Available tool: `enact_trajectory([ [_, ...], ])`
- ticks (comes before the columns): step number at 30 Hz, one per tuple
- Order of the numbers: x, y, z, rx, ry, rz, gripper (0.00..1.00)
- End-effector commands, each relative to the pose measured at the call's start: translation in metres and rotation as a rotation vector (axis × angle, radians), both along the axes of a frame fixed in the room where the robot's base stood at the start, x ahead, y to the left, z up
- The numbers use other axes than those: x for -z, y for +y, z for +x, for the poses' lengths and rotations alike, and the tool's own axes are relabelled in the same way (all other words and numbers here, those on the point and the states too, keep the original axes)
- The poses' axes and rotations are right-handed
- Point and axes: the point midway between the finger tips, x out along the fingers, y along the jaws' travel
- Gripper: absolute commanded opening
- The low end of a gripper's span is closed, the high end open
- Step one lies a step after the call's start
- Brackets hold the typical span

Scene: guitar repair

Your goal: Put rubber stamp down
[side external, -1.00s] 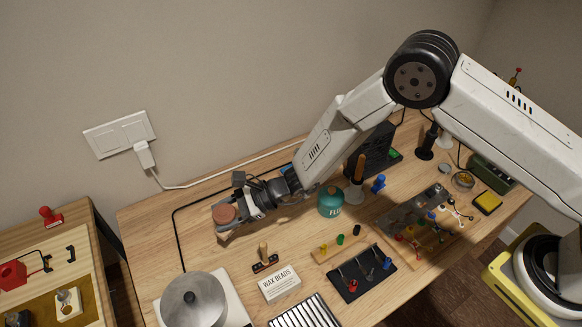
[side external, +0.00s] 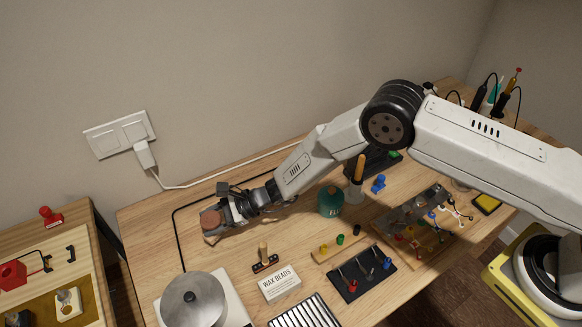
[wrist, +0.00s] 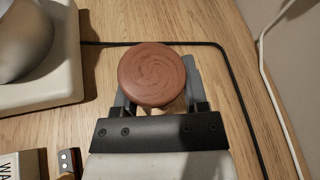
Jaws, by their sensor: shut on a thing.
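The rubber stamp, with a round reddish-brown wooden top (wrist: 156,75), is between the fingers of my gripper (wrist: 158,88) in the wrist view. In the side external view the stamp (side external: 210,218) is at the end of my gripper (side external: 218,225), low over the left back part of the wooden bench. The gripper is shut on it. Its underside is hidden, and I cannot tell whether it touches the bench (side external: 150,220).
A black cable (wrist: 225,85) curves around the stamp's spot. A grey round pot on a white base (side external: 195,298) stands at the front left. A small wooden-handled tool (side external: 264,258) and a wax beads box (side external: 280,284) are in front. A teal canister (side external: 330,202) stands to the right.

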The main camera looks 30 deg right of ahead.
Motion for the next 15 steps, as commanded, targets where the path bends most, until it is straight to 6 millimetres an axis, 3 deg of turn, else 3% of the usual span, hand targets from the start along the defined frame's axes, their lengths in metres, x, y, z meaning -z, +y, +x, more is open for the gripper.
enact_trajectory([
  [15,0.034,0.001,0.002,0.0,0.001,0.0,0.0],
])
